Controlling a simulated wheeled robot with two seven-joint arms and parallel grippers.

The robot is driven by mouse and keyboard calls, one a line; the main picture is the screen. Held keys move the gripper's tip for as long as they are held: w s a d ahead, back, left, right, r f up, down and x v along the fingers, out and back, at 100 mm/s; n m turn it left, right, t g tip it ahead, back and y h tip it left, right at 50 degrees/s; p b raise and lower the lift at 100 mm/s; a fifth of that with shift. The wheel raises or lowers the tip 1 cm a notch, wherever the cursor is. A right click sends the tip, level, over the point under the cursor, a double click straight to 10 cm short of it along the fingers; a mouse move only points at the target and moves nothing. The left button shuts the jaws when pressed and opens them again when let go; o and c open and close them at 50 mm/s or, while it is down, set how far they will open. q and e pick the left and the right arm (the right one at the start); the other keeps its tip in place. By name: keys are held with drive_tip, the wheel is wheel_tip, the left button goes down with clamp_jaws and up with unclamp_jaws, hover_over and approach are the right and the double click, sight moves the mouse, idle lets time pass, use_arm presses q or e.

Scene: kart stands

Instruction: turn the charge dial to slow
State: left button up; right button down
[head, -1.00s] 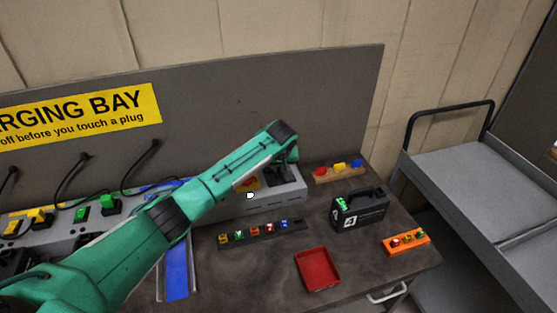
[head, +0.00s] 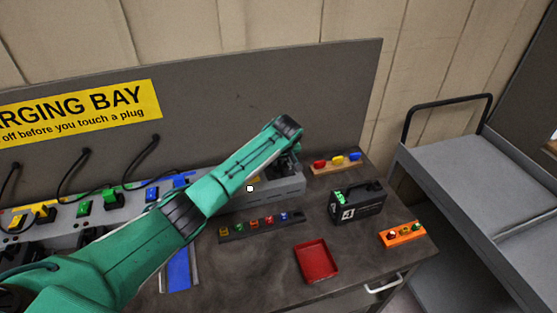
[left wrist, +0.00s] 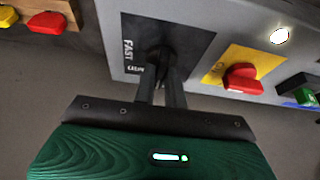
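The charge dial (left wrist: 160,58) is a dark knob on a black plate (left wrist: 197,48) in the left wrist view. The plate carries the word FAST and a second word too blurred to read. My left gripper (left wrist: 161,80) has its two fingers close together on either side of the knob and appears shut on it. Where the dial points is hard to tell. In the head view my left gripper (head: 291,168) is at the right end of the grey charger box (head: 268,198), and my arm hides the dial. My right gripper is in neither view.
Beside the dial is a red switch (left wrist: 242,77) on a yellow plate. A block with coloured knobs (head: 337,162), a black battery case (head: 357,205), a red tray (head: 317,262) and an orange block (head: 402,235) stand on the table. A grey cart (head: 470,185) stands at right.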

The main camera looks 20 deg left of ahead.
use_arm(q)
drive_tip(key=o, duration=0.4)
drive_tip(key=shift+b+v, duration=1.65)
drive_tip(key=shift+v, duration=5.25)
drive_tip(key=shift+s+f, duration=0.1)
